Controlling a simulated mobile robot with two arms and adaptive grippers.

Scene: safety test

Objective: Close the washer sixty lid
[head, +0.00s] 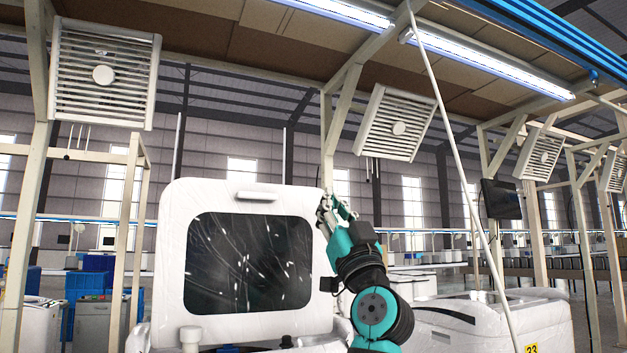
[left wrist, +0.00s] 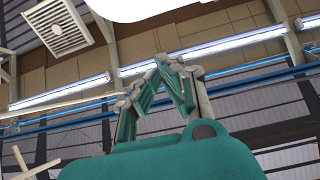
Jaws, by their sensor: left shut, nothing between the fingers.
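The washer lid (head: 172,255) is white with a dark, see-through window (head: 248,262). It stands raised and nearly upright above the white washer body (head: 137,341) in the head view. My left gripper (head: 332,203) is at the lid's upper right edge, fingers pointing up. I cannot tell whether it touches the lid or is in front of or behind it. In the left wrist view the gripper's fingertips (left wrist: 170,62) meet with nothing between them. A white surface at the top of that view may be the lid. My right gripper is not in view.
Another white machine (head: 480,325) stands to the right. Overhead are slatted fan panels (head: 100,105) and lamps (head: 490,64). A thin slanted pole (head: 452,130) and wooden posts (head: 327,140) stand nearby. Blue crates (head: 92,285) are at the left.

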